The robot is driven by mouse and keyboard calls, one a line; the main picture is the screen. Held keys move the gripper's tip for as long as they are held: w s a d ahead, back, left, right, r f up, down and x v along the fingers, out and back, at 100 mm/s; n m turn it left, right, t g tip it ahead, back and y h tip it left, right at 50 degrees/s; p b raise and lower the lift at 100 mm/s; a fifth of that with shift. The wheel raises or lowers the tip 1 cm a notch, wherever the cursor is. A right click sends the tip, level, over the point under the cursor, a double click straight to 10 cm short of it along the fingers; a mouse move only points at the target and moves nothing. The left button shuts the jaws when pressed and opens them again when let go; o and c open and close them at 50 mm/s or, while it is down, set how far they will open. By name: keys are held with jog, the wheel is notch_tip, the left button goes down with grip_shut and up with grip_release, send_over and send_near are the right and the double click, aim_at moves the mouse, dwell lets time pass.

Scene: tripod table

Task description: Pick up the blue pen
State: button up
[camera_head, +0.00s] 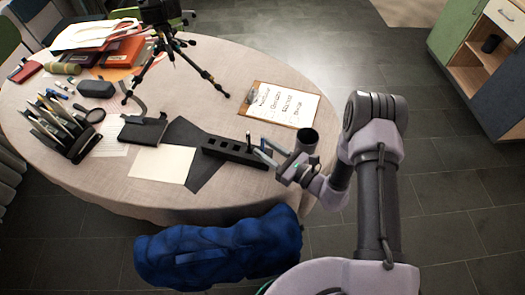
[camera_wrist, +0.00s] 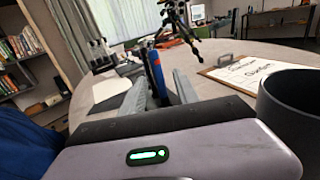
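The blue pen (camera_wrist: 157,72) stands roughly upright in the wrist view, between the two fingers of my gripper (camera_wrist: 160,92). In the head view a thin pen (camera_head: 249,140) stands in the long black slotted holder (camera_head: 228,149) near the table's front right edge; its colour is hard to make out there. My gripper (camera_head: 262,149) is at the right end of this holder, fingers pointing left toward the pen. The fingers are apart, with the pen in the gap and no clear contact. The pen's lower end is hidden.
A dark cup (camera_head: 308,140) stands close beside my gripper. A clipboard (camera_head: 282,104) lies behind it, and a tripod (camera_head: 180,50) stands farther back. A filled pen organizer (camera_head: 62,128), magnifier and papers are at left. A blue chair (camera_head: 220,250) is in front of the table.

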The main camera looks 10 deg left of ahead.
jog(key=shift+x, duration=0.85)
grip_shut()
